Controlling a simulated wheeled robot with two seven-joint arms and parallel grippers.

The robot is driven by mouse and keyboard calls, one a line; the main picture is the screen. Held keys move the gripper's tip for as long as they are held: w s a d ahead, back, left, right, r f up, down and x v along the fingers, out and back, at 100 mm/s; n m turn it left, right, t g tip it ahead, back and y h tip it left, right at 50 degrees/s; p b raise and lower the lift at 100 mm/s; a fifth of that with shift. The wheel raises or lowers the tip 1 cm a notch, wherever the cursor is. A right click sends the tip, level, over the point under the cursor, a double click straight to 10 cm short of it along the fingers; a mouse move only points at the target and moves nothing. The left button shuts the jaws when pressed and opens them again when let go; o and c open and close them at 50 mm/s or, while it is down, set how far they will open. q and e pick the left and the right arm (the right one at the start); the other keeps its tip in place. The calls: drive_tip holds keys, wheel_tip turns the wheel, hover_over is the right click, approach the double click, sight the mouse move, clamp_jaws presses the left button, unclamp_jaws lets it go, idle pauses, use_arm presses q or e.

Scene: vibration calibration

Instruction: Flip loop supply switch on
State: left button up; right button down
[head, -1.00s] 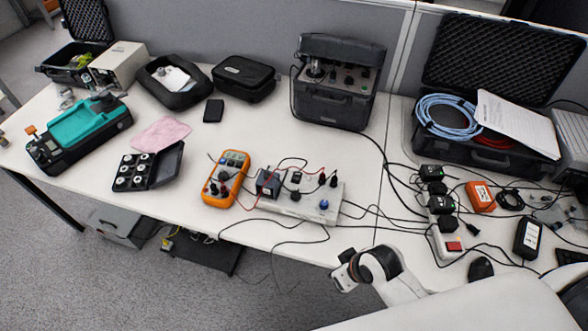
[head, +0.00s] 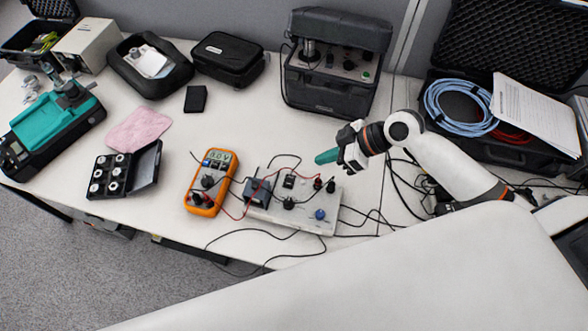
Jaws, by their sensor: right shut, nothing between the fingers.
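A light grey loop supply box (head: 300,216) lies near the table's front edge, with a small black switch (head: 289,181), a black knob (head: 288,203), a blue knob (head: 320,214) and terminals on top. Which position the switch is in is too small to tell. My right gripper (head: 322,157) comes in from the right, its teal fingertips shut and empty, pointing left. In the picture it lies just beyond the box's back right end, apart from the switch. My left gripper is not in view.
An orange multimeter (head: 211,183) stands left of the box, with red and black leads running between them. Loose black cables trail around the box. A dark instrument case (head: 331,95) stands behind. Table left of my gripper's tip is fairly clear.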

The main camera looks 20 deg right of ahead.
drive_tip(key=p, duration=0.2)
hover_over(289, 181)
drive_tip(key=s+d, duration=0.1)
wheel_tip(289, 181, down, 7)
drive_tip(key=shift+d+r, duration=0.1)
drive_tip(key=f, duration=0.2)
drive_tip(key=shift+s+f+p, duration=0.2)
drive_tip(key=shift+f+p, duration=0.1)
drive_tip(key=shift+f, duration=0.1)
drive_tip(key=shift+s+f, duration=0.1)
drive_tip(key=shift+f, duration=0.65)
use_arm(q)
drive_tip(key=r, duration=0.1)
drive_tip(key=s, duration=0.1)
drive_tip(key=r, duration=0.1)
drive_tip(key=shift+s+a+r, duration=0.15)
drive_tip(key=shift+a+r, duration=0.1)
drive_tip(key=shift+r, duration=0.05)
